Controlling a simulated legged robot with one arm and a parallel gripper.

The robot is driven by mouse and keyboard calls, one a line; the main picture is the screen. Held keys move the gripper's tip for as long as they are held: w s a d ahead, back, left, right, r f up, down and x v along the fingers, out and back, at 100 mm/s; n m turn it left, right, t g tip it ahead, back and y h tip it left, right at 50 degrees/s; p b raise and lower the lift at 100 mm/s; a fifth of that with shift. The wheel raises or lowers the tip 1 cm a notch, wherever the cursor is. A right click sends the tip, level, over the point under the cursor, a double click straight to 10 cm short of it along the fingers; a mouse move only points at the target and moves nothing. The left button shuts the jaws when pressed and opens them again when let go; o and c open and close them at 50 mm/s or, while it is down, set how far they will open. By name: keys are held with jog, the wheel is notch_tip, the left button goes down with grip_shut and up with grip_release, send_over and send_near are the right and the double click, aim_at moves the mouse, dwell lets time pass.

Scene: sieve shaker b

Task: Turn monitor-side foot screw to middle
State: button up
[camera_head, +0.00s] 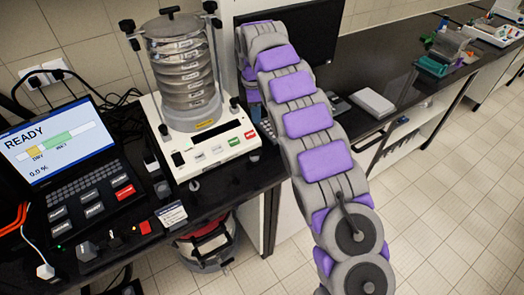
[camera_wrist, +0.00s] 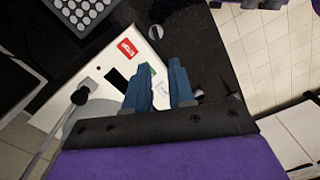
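The sieve shaker (camera_head: 215,150) has a white base with a stack of metal sieves on top. Its base also shows in the wrist view (camera_wrist: 108,62). A grey disc by the base corner near the red button (camera_wrist: 156,32) looks like the monitor-side foot screw. A grey knob by the base's right front corner shows in the head view (camera_head: 255,156). My gripper (camera_wrist: 162,82) has blue fingers with a gap between them, nothing visibly held. It is apart from that disc in the picture. A second grey round part (camera_wrist: 198,93) is partly hidden beside a finger.
The black monitor (camera_head: 300,30) stands behind my arm. A laptop-like display reading READY (camera_head: 58,145) is at left, with small items before it. A keypad (camera_wrist: 82,10) lies beside the shaker. Dark bench (camera_head: 365,70) extends right, with a white box (camera_head: 373,102).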

aim_at(254, 155)
jog(key=shift+n, duration=0.7)
jog(key=f+b, duration=0.1)
jog(key=f, duration=0.5)
jog(key=f+b, duration=0.1)
jog(key=f, duration=0.5)
jog(key=w+a+f+b, duration=0.1)
jog(key=f, duration=0.6)
jog(key=shift+f, duration=0.1)
grip_shut()
